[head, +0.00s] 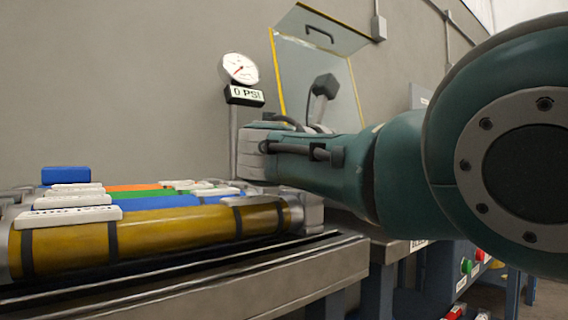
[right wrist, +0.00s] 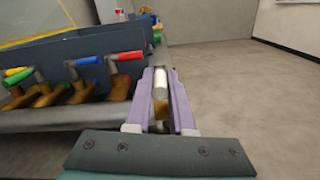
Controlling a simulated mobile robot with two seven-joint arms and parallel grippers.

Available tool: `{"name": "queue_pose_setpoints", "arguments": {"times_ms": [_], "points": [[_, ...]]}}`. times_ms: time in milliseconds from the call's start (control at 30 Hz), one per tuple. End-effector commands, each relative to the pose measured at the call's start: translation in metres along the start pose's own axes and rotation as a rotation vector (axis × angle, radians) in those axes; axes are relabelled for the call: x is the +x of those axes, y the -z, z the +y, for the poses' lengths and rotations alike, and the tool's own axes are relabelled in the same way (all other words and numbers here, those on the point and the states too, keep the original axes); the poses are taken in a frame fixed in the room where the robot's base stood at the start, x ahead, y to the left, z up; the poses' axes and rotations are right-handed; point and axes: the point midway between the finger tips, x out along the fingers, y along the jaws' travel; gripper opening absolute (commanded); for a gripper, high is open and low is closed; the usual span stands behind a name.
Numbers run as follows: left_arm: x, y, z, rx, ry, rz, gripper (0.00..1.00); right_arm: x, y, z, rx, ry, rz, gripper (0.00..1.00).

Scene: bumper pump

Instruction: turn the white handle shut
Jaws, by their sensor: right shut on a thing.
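The white handle (right wrist: 160,84) shows in the right wrist view, between the two lavender fingers of my right gripper (right wrist: 161,74). The fingers are shut on it, one on each side. A brass-coloured part (right wrist: 160,114) shows below the handle, between the fingers. In the head view my right arm reaches in from the right across the bench, and its fingers and the white handle are hidden there. My left gripper is not in view.
Beside the white handle stand valves with red (right wrist: 128,56), blue (right wrist: 87,61), green (right wrist: 18,77) and yellow handles. A gauge (head: 240,69) with a "0 PSI" sign (head: 244,95) stands behind the arm. A clear yellow-edged lid (head: 312,65) stands raised. Gold cylinder (head: 165,228) lies left.

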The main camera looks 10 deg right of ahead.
Motion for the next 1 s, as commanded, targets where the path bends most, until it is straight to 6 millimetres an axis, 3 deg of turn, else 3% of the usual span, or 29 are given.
{"name": "queue_pose_setpoints", "arguments": {"times_ms": [367,400,633,1000], "points": [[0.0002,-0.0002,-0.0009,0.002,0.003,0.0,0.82,0.0009,-0.0001,-0.001,0.0,0.005,-0.001,0.0],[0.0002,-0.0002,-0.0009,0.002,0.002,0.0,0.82,0.0009,0.0,-0.001,0.0,0.005,-0.001,0.25],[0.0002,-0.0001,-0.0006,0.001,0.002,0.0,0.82,0.0007,0.0002,-0.0007,0.0,0.004,0.0,0.51],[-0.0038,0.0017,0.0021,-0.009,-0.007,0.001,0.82,0.0038,-0.0014,-0.001,0.0,0.002,0.0,0.51]]}}
